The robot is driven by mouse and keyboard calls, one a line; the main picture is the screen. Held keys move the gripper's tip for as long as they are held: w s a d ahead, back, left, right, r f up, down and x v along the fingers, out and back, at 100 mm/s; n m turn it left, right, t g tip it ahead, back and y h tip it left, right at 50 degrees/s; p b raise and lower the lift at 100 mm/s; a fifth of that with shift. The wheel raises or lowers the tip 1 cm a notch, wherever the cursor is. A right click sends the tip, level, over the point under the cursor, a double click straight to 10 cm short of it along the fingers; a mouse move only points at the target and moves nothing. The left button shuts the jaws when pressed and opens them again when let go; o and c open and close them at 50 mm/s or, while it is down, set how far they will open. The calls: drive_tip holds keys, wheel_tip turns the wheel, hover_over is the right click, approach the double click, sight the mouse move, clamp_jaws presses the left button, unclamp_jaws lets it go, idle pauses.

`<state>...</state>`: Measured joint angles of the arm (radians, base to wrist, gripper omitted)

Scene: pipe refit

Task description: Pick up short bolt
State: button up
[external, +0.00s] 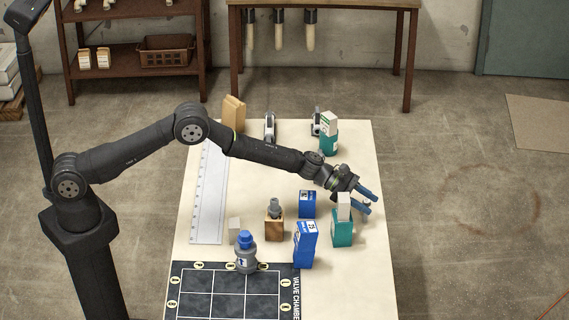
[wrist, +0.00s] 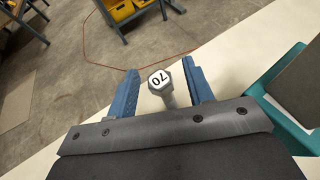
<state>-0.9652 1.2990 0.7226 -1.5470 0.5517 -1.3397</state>
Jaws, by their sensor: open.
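A grey bolt (wrist: 161,85) with a white "70" label on its hexagonal head shows in the wrist view, between the two blue fingers of my gripper (wrist: 163,72). The fingers stand apart, with a gap visible on the left of the bolt; on the right the bolt is close to the finger. I cannot tell whether they touch. In the external view my gripper (external: 369,202) is open over the right side of the table, and this bolt is not clearly visible there. Another grey bolt-like piece (external: 274,204) stands in a wooden block (external: 274,231).
A teal box with a pale block on top (external: 343,233) stands just below my gripper in the picture. Blue boxes (external: 305,246) (external: 307,204) and a blue-capped bottle (external: 246,255) stand to the left. A dark grid mat (external: 215,294) lies at the front. A ruler (external: 209,195) lies left.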

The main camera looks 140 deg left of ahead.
drive_tip(key=shift+c, duration=0.5)
clamp_jaws()
drive_tip(key=shift+r, duration=0.1)
